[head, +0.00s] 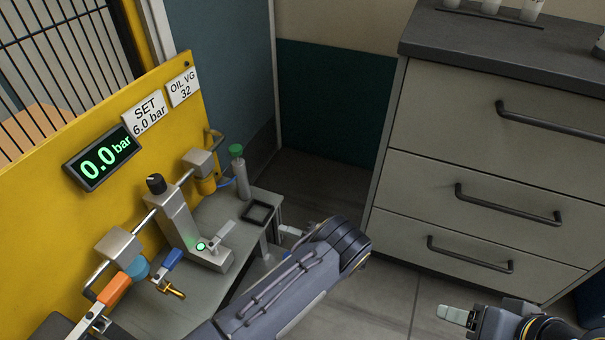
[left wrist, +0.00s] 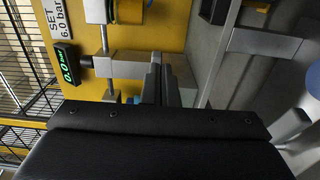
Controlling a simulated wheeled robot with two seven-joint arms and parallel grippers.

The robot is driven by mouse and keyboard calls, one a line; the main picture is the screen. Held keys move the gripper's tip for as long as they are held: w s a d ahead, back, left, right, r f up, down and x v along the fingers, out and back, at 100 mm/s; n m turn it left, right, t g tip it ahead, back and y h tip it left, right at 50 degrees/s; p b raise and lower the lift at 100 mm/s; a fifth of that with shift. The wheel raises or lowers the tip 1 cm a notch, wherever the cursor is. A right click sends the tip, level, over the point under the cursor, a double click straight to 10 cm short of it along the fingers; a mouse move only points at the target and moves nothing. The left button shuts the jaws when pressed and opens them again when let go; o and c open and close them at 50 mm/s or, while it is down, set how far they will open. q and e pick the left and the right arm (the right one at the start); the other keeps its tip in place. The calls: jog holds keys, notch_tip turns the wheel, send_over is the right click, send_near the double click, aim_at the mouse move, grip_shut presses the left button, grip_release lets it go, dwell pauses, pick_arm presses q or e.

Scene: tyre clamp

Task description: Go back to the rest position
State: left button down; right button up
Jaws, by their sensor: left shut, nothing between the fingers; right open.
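My left arm (head: 290,285) reaches in from the bottom of the head view, beside the grey bench of the yellow rig. Its wrist hides most of my left gripper there. In the left wrist view my left gripper (left wrist: 164,84) has its fingers close together with nothing held, in front of the rig's pipework. My right gripper (head: 457,316) is at the lower right of the head view, with pale fingers, open and empty over the floor. It is apart from the drawer cabinet.
The yellow panel (head: 50,210) carries a display (head: 103,158) reading 0.0 bar. The bench (head: 150,315) holds a grey valve block (head: 180,225), a green-capped bottle (head: 239,170) and a black square frame (head: 259,212). A drawer cabinet (head: 490,130) stands right. Floor (head: 370,305) lies between.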

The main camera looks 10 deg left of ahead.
pick_arm(q)
jog(key=s+a+r+n+g+h, duration=0.3)
jog(key=s+a+r+n+h, duration=0.25)
jog(key=r+n, duration=0.35)
jog(key=s+a+r+n+g+h, duration=0.45)
jog(key=r+n+h, duration=0.25)
jog(key=n, duration=0.3)
jog(key=s+d+r+n+t+h, duration=0.2)
jog(key=s+r+n+t+h, duration=0.3)
jog(key=s+n, duration=0.55)
jog(key=s+d+r+n+t+h, duration=0.3)
jog(key=s+r+n+t+h, duration=0.15)
jog(key=s+r+n, duration=0.4)
notch_tip(320, 180, up, 33)
jog(key=n+p, duration=0.1)
jog(key=p, duration=3.3)
jog(key=shift+n+y, duration=0.3)
jog(key=shift+n, duration=0.1)
